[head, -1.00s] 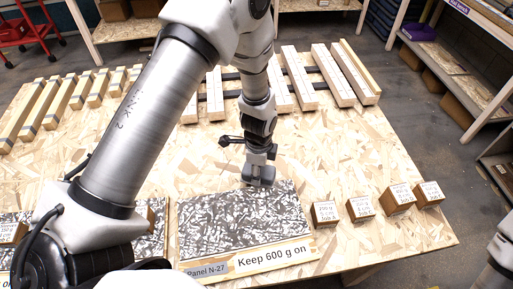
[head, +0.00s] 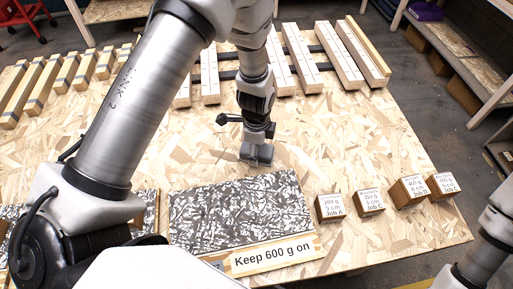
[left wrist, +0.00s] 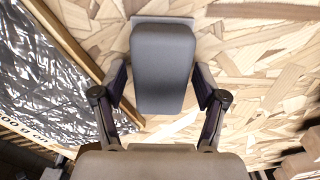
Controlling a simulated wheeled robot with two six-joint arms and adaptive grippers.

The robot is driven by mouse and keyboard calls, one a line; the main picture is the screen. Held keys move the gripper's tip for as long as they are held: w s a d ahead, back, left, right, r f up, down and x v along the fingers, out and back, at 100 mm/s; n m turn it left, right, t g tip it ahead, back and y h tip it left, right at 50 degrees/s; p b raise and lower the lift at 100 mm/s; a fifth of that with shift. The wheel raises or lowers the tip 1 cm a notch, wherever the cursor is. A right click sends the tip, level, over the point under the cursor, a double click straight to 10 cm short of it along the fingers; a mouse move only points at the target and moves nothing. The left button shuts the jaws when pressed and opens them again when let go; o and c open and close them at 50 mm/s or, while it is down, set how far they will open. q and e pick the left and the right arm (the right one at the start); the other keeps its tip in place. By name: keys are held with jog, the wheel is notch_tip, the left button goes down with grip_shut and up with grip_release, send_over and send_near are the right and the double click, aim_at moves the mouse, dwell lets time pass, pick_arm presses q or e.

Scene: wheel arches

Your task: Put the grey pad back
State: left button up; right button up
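The grey pad (left wrist: 164,65) is a rounded block between the two fingers of my left gripper (left wrist: 162,88). The fingers lie close along its two sides, and it looks held. A lighter grey edge shows behind its far end. In the head view my left gripper (head: 257,148) points down just beyond the far edge of the speckled panel (head: 238,215), with the grey pad (head: 256,155) at its tip. I cannot tell whether the pad touches the table. My right arm shows at the lower right, with its gripper out of view.
A "Keep 600 g on" label (head: 274,257) lies on the panel's near edge. Several labelled blocks (head: 368,201) stand right of it. Wooden bars (head: 337,65) line the table's back. The chipboard (head: 335,140) right of my left gripper is clear.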

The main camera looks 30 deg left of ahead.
pick_arm(q)
jog(key=shift+w, duration=0.1)
jog(key=shift+r, duration=0.55)
notch_tip(320, 180, up, 11)
jog(key=shift+b, duration=0.45)
